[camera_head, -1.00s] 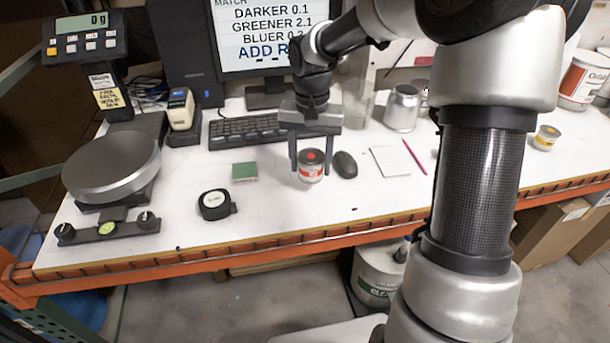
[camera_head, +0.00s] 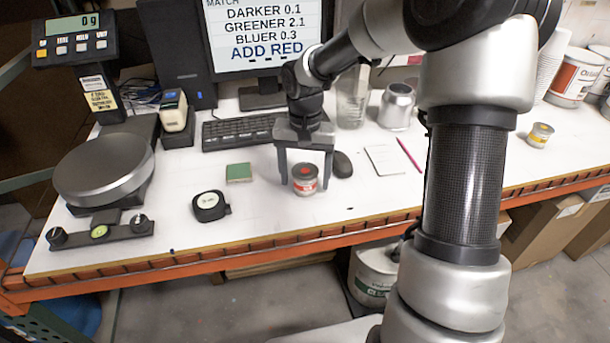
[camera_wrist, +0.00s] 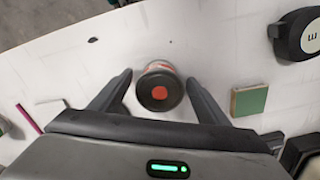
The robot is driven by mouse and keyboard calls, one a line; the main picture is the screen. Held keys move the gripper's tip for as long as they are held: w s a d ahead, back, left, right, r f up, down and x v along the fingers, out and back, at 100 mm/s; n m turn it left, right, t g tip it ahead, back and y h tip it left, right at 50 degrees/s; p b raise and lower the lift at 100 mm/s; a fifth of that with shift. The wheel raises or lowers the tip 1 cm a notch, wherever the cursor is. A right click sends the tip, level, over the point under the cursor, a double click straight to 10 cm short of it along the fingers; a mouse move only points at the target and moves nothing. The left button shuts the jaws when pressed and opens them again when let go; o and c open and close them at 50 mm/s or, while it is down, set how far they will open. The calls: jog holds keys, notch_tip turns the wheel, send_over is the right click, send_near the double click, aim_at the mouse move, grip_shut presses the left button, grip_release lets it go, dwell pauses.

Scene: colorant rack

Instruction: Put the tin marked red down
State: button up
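The tin marked red (camera_head: 305,183), a small can with a dark lid and a red dot on top, stands upright on the white bench top. In the wrist view the tin (camera_wrist: 160,90) is seen from above, its red dot facing me. My gripper (camera_head: 305,184) is open, its two dark fingers pointing down on either side of the tin. In the wrist view my gripper (camera_wrist: 159,77) has a gap between each finger and the tin. Part of the tin's side is hidden by its lid in that view.
A computer mouse (camera_head: 342,164) sits close to the right of the tin. A green block (camera_head: 239,172) and a black tape measure (camera_head: 209,206) lie to the left. A keyboard (camera_head: 240,131) is behind. The bench front edge is near, with bare bench between.

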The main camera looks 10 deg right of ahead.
aim_at(305, 171)
jog(key=shift+r, duration=0.1)
notch_tip(305, 171, up, 11)
jog(key=shift+r+p, duration=0.1)
jog(key=shift+p, duration=0.7)
jog(key=shift+r, duration=0.4)
